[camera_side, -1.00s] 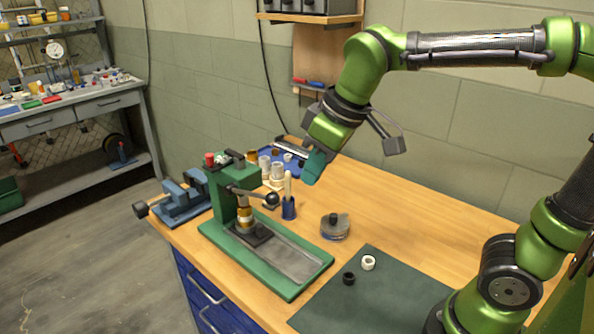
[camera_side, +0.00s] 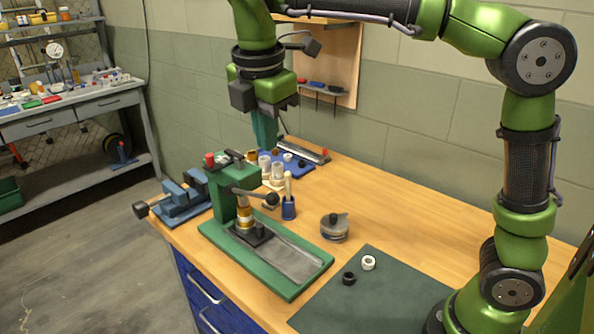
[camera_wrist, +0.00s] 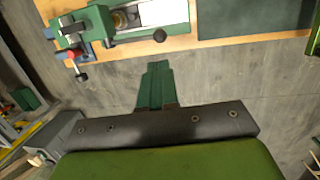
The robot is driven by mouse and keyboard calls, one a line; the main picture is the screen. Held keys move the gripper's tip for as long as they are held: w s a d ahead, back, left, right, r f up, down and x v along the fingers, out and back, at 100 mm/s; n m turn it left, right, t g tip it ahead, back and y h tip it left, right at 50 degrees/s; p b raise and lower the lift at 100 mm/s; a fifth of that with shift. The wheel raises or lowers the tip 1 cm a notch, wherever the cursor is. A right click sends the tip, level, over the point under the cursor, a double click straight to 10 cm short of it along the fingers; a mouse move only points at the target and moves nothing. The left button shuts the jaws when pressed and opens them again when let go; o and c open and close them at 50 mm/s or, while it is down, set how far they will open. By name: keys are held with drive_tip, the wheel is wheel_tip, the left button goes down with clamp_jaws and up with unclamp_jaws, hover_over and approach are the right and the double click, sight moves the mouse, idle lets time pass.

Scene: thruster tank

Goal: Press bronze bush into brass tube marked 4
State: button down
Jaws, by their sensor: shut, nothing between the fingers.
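My gripper (camera_side: 265,147) points down with its teal fingers shut and empty, above and behind the green press (camera_side: 226,194). In the wrist view, the shut fingers (camera_wrist: 157,68) point toward the press (camera_wrist: 97,22). A brass-coloured tube (camera_side: 245,221) stands upright on the dark block of the press, under its ram. I cannot tell whether a bronze bush sits at its top, and no number is readable. The lever's black ball (camera_side: 271,200) sticks out to the right; it also shows in the wrist view (camera_wrist: 159,35).
Pale tubes (camera_side: 278,170) stand behind the press, near a blue tray (camera_side: 300,168) with small parts. A blue holder (camera_side: 288,208), a round grey tin (camera_side: 334,230) and a blue vise (camera_side: 181,199) are nearby. Black (camera_side: 349,278) and white (camera_side: 369,262) rings lie on the dark mat (camera_side: 375,300).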

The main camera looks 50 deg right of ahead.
sight(273, 194)
drive_tip(key=x, duration=1)
drive_tip(key=shift+f, duration=0.35)
